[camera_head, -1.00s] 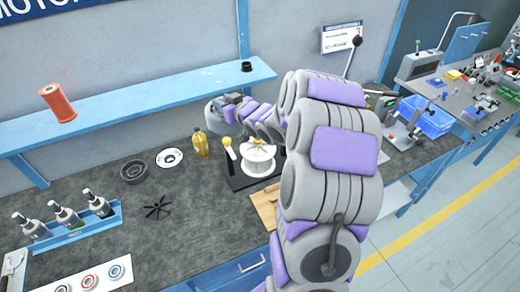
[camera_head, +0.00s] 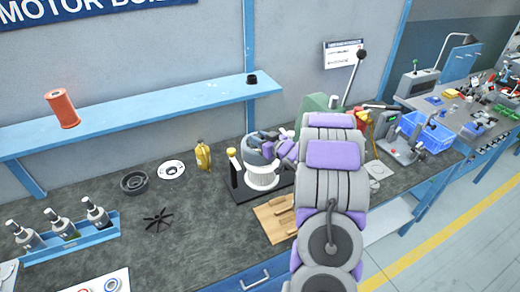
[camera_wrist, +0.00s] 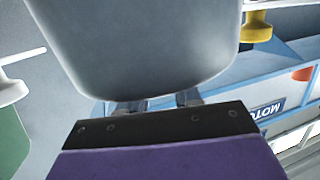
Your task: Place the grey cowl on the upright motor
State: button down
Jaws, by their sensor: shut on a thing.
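The grey cowl (camera_head: 252,154) is at the upright motor on the bench, at its top and far side. It fills the top of the wrist view (camera_wrist: 150,50). The pale motor (camera_head: 263,180) stands on a black base (camera_head: 240,192), its lower part visible below the cowl. I cannot tell whether the cowl touches or is seated on the motor. My gripper (camera_wrist: 160,104) is shut on the cowl's near edge; in the head view my own arm partly hides the grip.
A yellow bottle (camera_head: 203,155) is farther left. A wooden board (camera_head: 272,220) lies in front. A black fan wheel (camera_head: 157,218) and dark ring (camera_head: 134,182) lie left. A blue shelf (camera_head: 150,108) runs behind.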

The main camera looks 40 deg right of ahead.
jog(key=d+f, duration=0.1)
jog(key=f, duration=0.2)
jog(key=d+f+b, duration=0.1)
jog(key=shift+d+f, duration=0.2)
jog(key=shift+d, duration=0.1)
jog(key=shift+s+d, duration=0.1)
jog(key=shift+a+r, duration=0.1)
jog(key=shift+a, duration=0.1)
jog(key=c, duration=1.1)
grip_release()
jog(key=shift+a, duration=0.35)
jog(key=o, duration=0.3)
jog(key=shift+a+r, duration=0.2)
jog(key=shift+a, duration=0.25)
jog(key=shift+d+f, duration=0.15)
jog(key=shift+d, duration=0.65)
jog(key=shift+a, duration=0.6)
